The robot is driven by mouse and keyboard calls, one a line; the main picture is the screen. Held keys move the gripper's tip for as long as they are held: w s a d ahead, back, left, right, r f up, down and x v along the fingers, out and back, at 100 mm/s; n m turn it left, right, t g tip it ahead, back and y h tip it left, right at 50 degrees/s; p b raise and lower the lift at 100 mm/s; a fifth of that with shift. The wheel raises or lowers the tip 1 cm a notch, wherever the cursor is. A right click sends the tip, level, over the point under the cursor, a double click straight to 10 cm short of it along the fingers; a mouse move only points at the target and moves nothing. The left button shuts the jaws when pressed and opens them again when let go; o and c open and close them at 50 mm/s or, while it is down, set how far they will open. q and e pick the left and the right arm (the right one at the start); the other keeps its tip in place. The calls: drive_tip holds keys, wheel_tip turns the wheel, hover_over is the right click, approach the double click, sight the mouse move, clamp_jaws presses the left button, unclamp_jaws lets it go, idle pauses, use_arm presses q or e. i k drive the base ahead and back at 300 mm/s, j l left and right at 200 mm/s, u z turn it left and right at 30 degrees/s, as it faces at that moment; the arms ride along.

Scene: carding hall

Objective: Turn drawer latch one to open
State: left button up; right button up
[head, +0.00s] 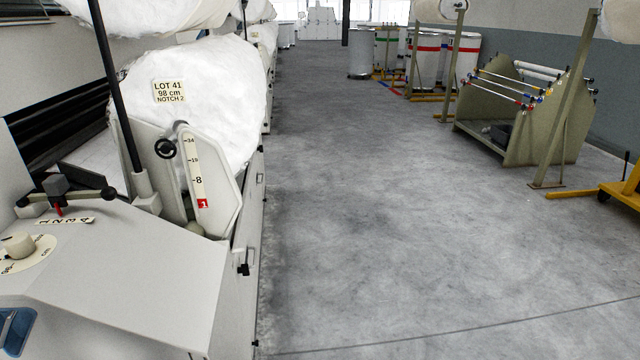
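A pale grey machine (130,290) fills the left of the head view. A small black latch-like handle (243,268) sits on its side face, low and near the aisle. A second small dark fitting (259,178) shows farther back along the same side. No number is readable by either, so I cannot tell which is drawer latch one or whether it is open. The side face is seen at a steep angle, so drawer fronts are hard to make out. Neither of my grippers is in view.
A black lever (62,192) stands above a 1-to-4 plate, near a dial knob (18,244). A white roll (200,100) carries a "LOT 41, 98 cm, NOTCH 2" label. The grey floor (400,220) is clear. A rack (520,110) and yellow truck (622,190) stand right.

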sight(244, 269)
drive_tip(key=i+l+u, duration=0.85)
drive_tip(key=i, duration=0.1)
